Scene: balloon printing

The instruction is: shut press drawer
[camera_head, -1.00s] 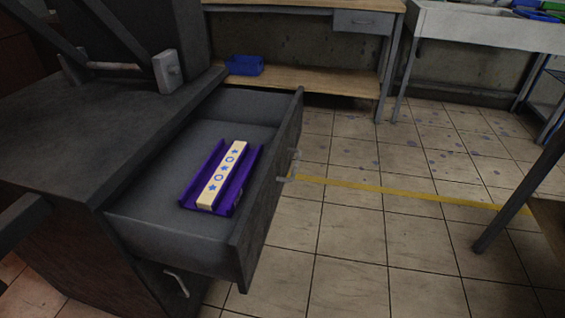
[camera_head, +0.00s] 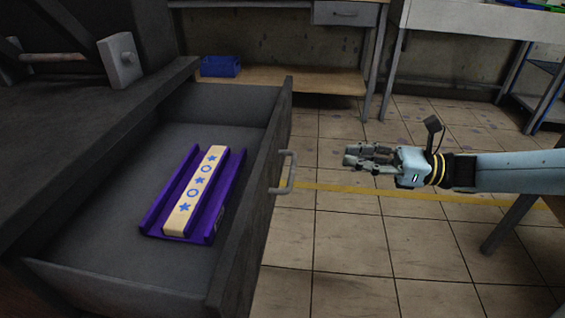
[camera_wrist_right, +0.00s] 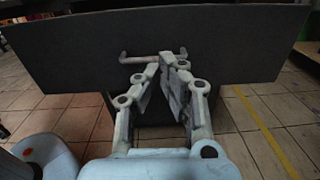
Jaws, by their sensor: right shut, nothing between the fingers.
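The press drawer (camera_head: 244,215) is pulled out from the dark press (camera_head: 90,130) on the left. Its front panel (camera_wrist_right: 75,55) fills the upper part of the right wrist view. A grey bar handle (camera_head: 285,172) sits on the outside of the panel. Inside the drawer lies a purple tray (camera_head: 225,185) holding a cream block with blue stars and rings (camera_head: 198,190). My right gripper (camera_head: 348,156) is shut and empty, to the right of the handle and apart from it, pointing at the drawer front. My left gripper is not in view.
A workbench with a wooden lower shelf (camera_head: 290,80) stands at the back, with a blue bin (camera_head: 220,66) on the shelf. A pale sink (camera_head: 480,22) is at the back right. The tiled floor with a yellow line (camera_head: 330,187) is clear in front of the drawer.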

